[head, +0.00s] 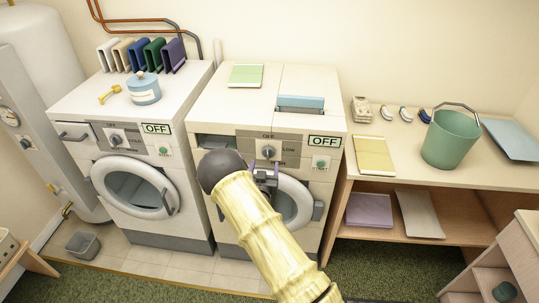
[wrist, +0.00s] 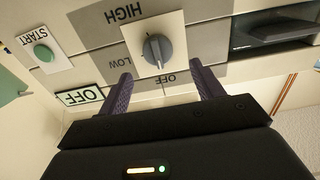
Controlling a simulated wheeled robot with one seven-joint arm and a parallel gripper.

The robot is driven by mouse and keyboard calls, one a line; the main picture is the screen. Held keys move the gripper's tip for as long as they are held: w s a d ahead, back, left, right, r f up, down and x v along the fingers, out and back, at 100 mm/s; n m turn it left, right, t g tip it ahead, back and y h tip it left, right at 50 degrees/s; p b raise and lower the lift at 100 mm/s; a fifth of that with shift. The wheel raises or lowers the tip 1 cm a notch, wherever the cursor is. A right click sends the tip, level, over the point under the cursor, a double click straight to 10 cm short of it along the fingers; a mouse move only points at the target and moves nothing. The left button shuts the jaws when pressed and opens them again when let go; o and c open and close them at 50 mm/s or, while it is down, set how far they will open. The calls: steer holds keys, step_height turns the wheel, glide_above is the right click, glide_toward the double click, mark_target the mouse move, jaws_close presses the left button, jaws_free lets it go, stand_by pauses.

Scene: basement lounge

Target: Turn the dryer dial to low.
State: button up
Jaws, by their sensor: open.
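The dryer (head: 318,112) appears to be the right-hand of two white machines; its display (head: 325,140) reads OFF. Its grey dial (head: 268,151) is on the front panel. In the wrist view, which is upside down, the dial (wrist: 157,50) sits on a white plate with OFF below, LOW at left and HIGH above. The knob's ridge runs roughly along the OFF–HIGH line. My gripper (head: 265,168) is in front of the panel. In the wrist view my gripper (wrist: 163,71) is open, its purple fingers on either side of the dial, with no visible contact.
A washer (head: 85,102) with its own dial and OFF display stands at left. A START button (wrist: 43,53) is beside the display. A green bucket (head: 450,138) stands on the right-hand counter. My arm covers part of the dryer door (head: 294,200).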

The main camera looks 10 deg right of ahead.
mark_target(268, 155)
steer(key=p+x, duration=0.1)
steer(key=x, duration=0.3)
steer(key=shift+w+d+r, duration=0.1)
steer(key=shift+w+d, duration=0.1)
steer(key=shift+w, duration=0.05)
steer(key=shift+w+d, duration=0.2)
steer(key=shift+w, duration=0.25)
steer(key=shift+w, duration=0.15)
steer(key=c, duration=1)
steer(key=shift+o, duration=0.2)
steer(key=shift+d, duration=0.15)
